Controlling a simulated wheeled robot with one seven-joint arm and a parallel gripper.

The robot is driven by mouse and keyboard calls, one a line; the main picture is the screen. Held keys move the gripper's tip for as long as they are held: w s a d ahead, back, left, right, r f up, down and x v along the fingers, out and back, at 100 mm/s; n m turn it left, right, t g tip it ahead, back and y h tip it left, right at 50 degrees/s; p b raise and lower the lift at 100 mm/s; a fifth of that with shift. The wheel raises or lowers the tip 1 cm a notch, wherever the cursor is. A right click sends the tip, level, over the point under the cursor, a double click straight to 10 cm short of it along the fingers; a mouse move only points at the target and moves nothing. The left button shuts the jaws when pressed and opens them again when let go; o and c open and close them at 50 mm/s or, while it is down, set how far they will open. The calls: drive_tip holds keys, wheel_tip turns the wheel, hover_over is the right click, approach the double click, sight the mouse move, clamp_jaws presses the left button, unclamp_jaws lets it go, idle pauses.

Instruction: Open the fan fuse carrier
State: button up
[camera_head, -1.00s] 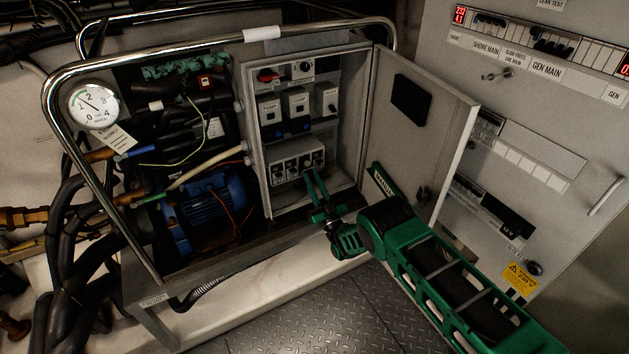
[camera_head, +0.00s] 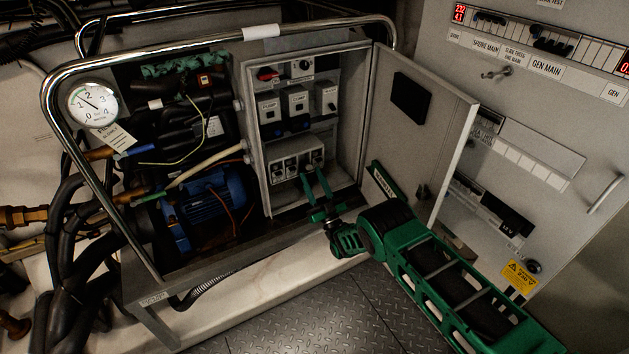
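The open grey electrical box (camera_head: 357,120) holds a pale block of fuse carriers (camera_head: 284,171) in its lower part, with several small dark details on its front. I cannot read which carrier is the fan one. My gripper (camera_head: 313,172) is in front of the right part of this block, coming from below right. Its two green fingers stand apart, with nothing visible between them. The fingertips overlap the right end of the block in the picture; I cannot tell whether they touch it. The fingers hide part of the block.
Three pale modules (camera_head: 295,102) sit above, under a red switch (camera_head: 268,74) and a black knob (camera_head: 304,65). The box door (camera_head: 420,130) stands open on the right, close to my arm. A chrome rail (camera_head: 200,50) frames the unit; a blue motor (camera_head: 205,205) is left.

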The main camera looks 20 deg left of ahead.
drive_tip(key=shift+f, duration=0.1)
drive_tip(key=v, duration=1)
drive_tip(key=shift+d+f, duration=0.25)
drive_tip(key=shift+s, duration=0.1)
wheel_tip(320, 180, up, 7)
drive_tip(key=s+d+g+h, duration=0.2)
drive_tip(key=g+h, duration=0.3)
drive_tip(key=x, duration=1)
drive_tip(key=shift+w+a, duration=0.1)
drive_tip(key=shift+w, duration=0.15)
drive_tip(key=shift+r, duration=0.15)
drive_tip(key=c, duration=0.7)
